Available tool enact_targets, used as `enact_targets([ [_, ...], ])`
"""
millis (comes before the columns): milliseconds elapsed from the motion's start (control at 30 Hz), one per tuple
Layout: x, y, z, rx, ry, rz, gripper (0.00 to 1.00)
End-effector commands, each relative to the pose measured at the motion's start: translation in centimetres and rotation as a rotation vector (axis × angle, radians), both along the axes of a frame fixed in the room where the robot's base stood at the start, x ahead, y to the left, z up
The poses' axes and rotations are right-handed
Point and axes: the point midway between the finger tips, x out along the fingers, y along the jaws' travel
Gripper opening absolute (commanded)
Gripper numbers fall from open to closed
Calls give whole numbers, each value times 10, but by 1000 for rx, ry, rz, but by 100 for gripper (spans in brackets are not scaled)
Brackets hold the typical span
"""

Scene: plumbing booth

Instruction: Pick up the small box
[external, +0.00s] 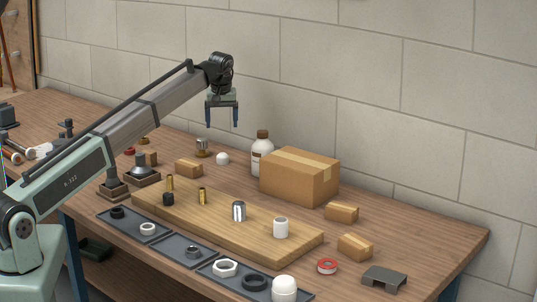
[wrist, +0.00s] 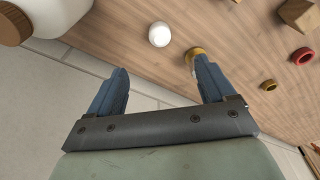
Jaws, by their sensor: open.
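Several small brown cardboard boxes lie on the wooden workbench, and I cannot tell which one the task means. One small box (external: 189,168) is left of the white bottle. Another small box (external: 341,212) lies just right of the large carton, and a third small box (external: 355,246) is nearer the front right. My gripper (external: 222,124) is open and empty, pointing down high above the back of the bench. In the wrist view, my gripper (wrist: 162,86) shows its two blue fingers apart with nothing between them. No small box is at the fingers.
A large carton (external: 299,176) and a white bottle (external: 262,153) stand near the back wall. A wooden board (external: 240,232) with fittings fills the middle. Dark trays (external: 172,245) line the front. A white round cap (wrist: 159,34) lies below the gripper.

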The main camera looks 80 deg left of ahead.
Motion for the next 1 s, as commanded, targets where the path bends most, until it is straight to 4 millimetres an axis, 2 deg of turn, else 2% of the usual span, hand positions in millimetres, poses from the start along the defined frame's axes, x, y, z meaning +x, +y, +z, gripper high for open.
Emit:
enact_targets([
  [233, -4, 1, 7, 6, -6, 4, 83],
  [533, -47, -34, 15, 21, -4, 46, 83],
  [700, -71, -56, 14, 11, 4, 202, 83],
  [1000, -95, -77, 9, -4, 14, 578, 83],
])
